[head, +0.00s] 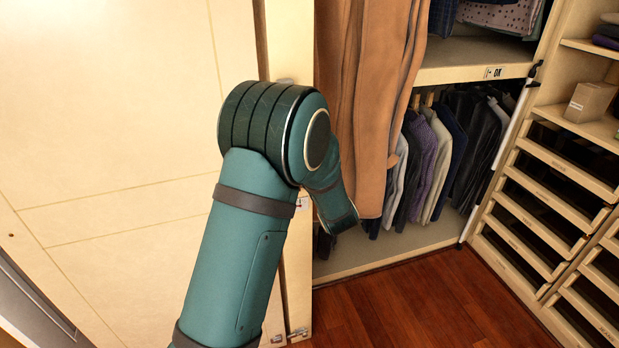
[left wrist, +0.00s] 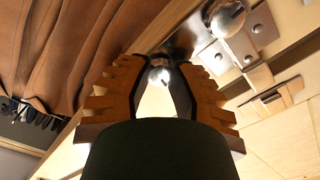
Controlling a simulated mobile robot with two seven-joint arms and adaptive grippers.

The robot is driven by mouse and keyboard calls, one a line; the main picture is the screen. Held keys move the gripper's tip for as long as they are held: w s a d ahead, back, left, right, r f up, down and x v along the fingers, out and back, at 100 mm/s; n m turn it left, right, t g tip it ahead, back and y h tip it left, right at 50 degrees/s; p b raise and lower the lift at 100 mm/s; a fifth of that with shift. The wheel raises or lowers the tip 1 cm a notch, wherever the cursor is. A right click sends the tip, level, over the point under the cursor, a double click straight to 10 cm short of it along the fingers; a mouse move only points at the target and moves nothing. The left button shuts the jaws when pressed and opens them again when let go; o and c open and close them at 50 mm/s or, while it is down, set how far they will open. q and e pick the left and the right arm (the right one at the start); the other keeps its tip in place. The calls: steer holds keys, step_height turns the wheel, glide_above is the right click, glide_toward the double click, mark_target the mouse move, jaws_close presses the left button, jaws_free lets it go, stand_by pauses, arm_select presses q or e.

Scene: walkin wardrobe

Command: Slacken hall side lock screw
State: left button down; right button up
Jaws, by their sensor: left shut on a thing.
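In the left wrist view my left gripper (left wrist: 165,62) has its two ribbed orange-brown fingers closed in around a small shiny rounded metal piece (left wrist: 158,75), which looks like the lock screw. The fingertips meet its sides, and its lower part is hidden behind my dark green gripper body. Which side of the wardrobe this screw belongs to cannot be told. In the head view my green left arm covers the gripper and the screw. My right gripper is in neither view.
A second round metal knob (left wrist: 225,18) and metal plates (left wrist: 215,57) sit close by on the right. A large cream door panel (head: 110,100) stands left of my arm. A long orange-brown garment (head: 375,110) hangs close on the right. The wooden floor (head: 430,305) is clear.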

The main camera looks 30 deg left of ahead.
arm_select(q)
steer(key=shift+n+b, duration=1.35)
steer(key=shift+n, duration=0.15)
steer(key=c, duration=0.7)
jaws_free()
steer(key=shift+c, duration=0.2)
steer(key=shift+d, duration=0.1)
steer(key=v, duration=1.1)
steer(key=shift+s+d, duration=0.3)
